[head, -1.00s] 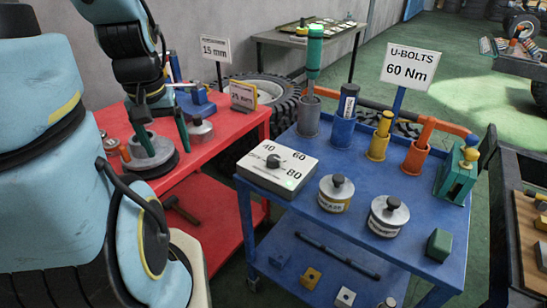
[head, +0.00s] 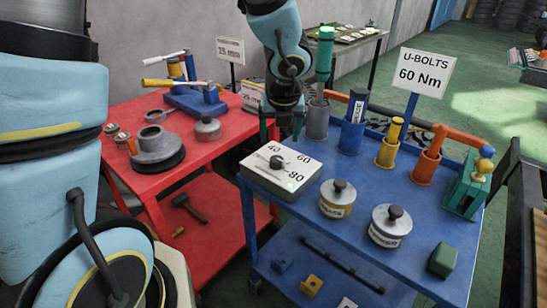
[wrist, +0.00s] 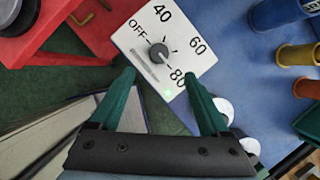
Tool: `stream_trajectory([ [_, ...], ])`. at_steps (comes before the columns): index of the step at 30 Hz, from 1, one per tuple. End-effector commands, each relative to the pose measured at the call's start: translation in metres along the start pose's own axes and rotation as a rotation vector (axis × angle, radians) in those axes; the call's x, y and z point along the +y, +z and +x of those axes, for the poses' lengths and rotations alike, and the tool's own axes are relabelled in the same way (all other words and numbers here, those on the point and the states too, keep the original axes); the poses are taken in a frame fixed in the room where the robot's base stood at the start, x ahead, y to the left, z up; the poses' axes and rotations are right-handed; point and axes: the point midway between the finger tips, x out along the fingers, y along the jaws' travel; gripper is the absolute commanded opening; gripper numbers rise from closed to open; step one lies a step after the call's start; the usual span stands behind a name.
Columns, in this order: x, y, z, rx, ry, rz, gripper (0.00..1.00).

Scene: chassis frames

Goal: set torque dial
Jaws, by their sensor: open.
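The torque dial is a white box (head: 262,178) with a dark round knob (head: 277,161), at the left corner of the blue cart's top. In the wrist view the dial box (wrist: 196,62) carries the marks OFF, 40, 60 and 80, a small green light, and the knob (wrist: 158,53); I cannot tell surely which mark the knob points to. A sign (head: 423,72) above the cart reads "U-BOLTS 60 Nm". My gripper (head: 281,132) is open and empty, above and behind the dial in the head view. In the wrist view its fingers (wrist: 158,78) are apart, with the knob beyond the gap between them.
Upright tool holders, including a blue one (head: 350,136), line the cart's back edge close to my arm. Two round lidded weights or tins (head: 337,200) stand right of the dial. The red table (head: 130,180) is at the left with a grey round fixture (head: 158,145).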

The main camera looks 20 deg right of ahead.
Motion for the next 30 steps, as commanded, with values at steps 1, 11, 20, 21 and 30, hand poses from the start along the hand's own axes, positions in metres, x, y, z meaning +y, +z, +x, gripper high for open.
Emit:
stream_trajectory([
  [1,0.000,-0.001,0.007,0.002,0.001,0.002,0.80],
  [11,0.001,-0.002,0.067,0.003,0.003,-0.005,0.80],
  [20,0.001,-0.001,0.101,0.001,0.002,-0.007,0.80],
  [21,0.001,-0.001,0.102,0.001,0.002,-0.007,0.80],
  [30,0.002,0.000,0.104,0.001,0.002,-0.008,0.80],
])
